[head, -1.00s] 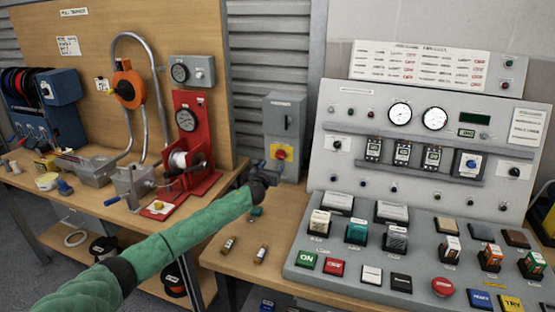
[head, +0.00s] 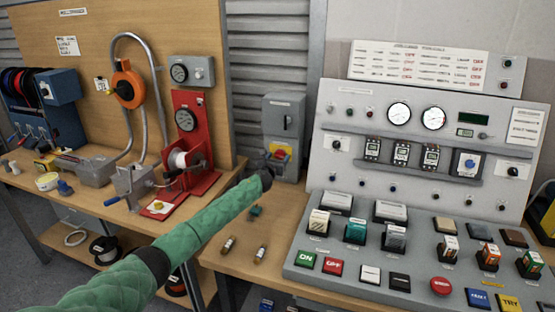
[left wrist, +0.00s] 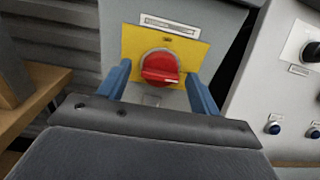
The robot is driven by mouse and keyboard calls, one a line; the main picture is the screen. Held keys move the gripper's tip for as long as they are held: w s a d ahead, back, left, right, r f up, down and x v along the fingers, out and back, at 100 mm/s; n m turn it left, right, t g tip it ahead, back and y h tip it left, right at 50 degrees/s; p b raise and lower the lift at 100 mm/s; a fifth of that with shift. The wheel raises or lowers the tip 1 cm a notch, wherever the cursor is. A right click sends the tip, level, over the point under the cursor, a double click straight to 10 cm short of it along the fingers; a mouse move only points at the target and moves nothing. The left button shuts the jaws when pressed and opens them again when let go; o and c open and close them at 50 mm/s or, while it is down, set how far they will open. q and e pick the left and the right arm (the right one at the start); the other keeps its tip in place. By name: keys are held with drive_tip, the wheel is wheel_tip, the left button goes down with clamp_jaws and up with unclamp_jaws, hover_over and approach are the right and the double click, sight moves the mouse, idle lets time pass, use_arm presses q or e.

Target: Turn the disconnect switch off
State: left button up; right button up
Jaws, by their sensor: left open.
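The disconnect switch is a grey box (head: 284,115) standing at the back of the bench, left of the control panel. In the left wrist view it has a yellow plate (left wrist: 190,52) with a red rotary handle (left wrist: 160,68), whose grip bar lies roughly level. My left gripper (left wrist: 160,92) is open, with one blue finger on each side of the red handle. I cannot tell whether the fingers touch it. In the head view the left gripper (head: 276,160) is in front of the plate and partly hides the handle. My right gripper is not in view.
The grey control panel (head: 327,165) with gauges, relays and push buttons stands close on the right. A red gauge stand (head: 188,118) is on the left bench. Two small brass-coloured cylinders (head: 228,244) lie on the wood in front.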

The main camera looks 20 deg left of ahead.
use_arm(q)
drive_tip(key=c, duration=1)
